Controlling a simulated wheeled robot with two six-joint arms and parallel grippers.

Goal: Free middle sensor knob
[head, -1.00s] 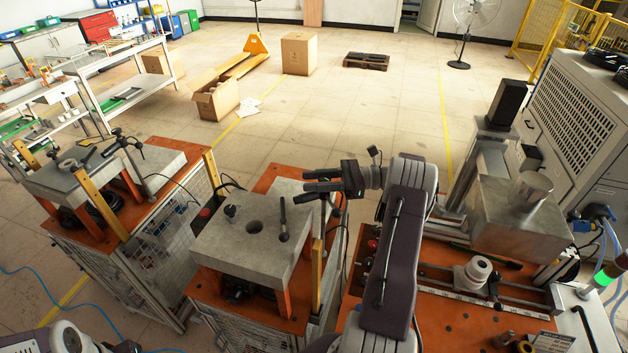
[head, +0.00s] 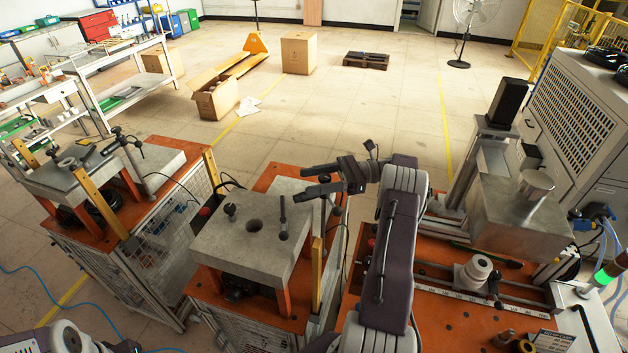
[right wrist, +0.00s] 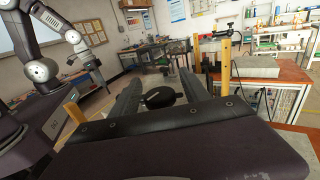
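The middle station's grey block (head: 225,245) carries a small black knob (head: 231,210) near its left side and an upright black rod (head: 283,225) near its right side, with a round hole between them. My right gripper (head: 311,181) is open, just right of and above the rod, its fingers pointing left. In the right wrist view the gripper (right wrist: 160,92) has its fingers apart, with a dark rounded knob-like piece (right wrist: 162,97) showing between them. Contact cannot be seen. My left arm shows at the lower left of the head view; its gripper's fingers are unclear.
A yellow post (head: 317,275) stands at the middle block's right front. The left station (head: 60,185) has another block and sensor stand. A metal box (head: 510,225) and orange table (head: 440,320) are at right. Open floor lies behind the stations.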

